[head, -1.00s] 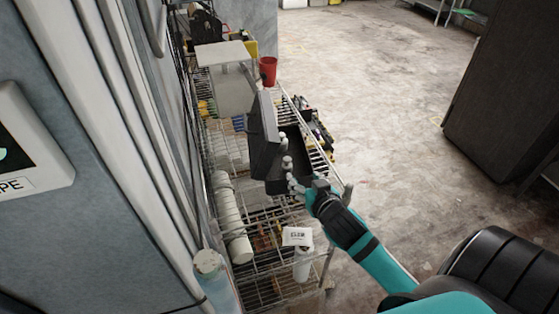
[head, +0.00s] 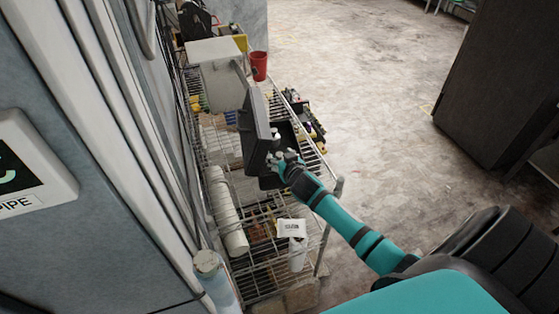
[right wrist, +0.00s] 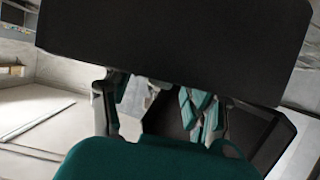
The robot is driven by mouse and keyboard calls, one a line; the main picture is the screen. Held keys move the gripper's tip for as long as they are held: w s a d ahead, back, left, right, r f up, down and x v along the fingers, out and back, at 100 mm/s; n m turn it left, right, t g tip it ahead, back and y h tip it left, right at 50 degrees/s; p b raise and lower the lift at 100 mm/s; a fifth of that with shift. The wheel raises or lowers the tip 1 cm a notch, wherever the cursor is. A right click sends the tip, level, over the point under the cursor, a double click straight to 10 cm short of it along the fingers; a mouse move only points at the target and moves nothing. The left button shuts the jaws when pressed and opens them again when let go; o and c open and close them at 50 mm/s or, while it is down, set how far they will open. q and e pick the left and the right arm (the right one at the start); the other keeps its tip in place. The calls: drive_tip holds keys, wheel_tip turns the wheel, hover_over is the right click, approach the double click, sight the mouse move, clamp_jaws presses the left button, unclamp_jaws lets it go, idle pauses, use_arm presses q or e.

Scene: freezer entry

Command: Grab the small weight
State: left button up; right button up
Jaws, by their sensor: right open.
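An open dark case (head: 256,137) stands on a wire rack, its lid raised on the left. A small silvery weight (head: 276,132) shows inside the case in the head view. My right gripper (head: 284,158) is at the front of the case, its fingers apart, just nearer than that weight and hiding part of the case's inside. In the right wrist view my gripper (right wrist: 160,103) is open below a broad dark panel. A pale grey shape (right wrist: 135,95) shows between the fingers; I cannot tell whether it is a weight. My left gripper is not in view.
The wire rack (head: 262,278) also bears a white box (head: 218,72), a red cup (head: 259,65), white rolls (head: 228,212) and a small labelled packet (head: 291,227). A wall panel is close on the left. The floor (head: 370,110) to the right is clear up to a dark cabinet (head: 495,90).

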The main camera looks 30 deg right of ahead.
drive_tip(key=shift+w+f, duration=0.2)
drive_tip(key=shift+w, duration=0.2)
drive_tip(key=shift+s+r, duration=0.1)
drive_tip(key=shift+s, duration=0.05)
drive_tip(key=shift+c, duration=0.2)
drive_tip(key=shift+c, duration=1)
clamp_jaws()
drive_tip(key=shift+d, duration=0.1)
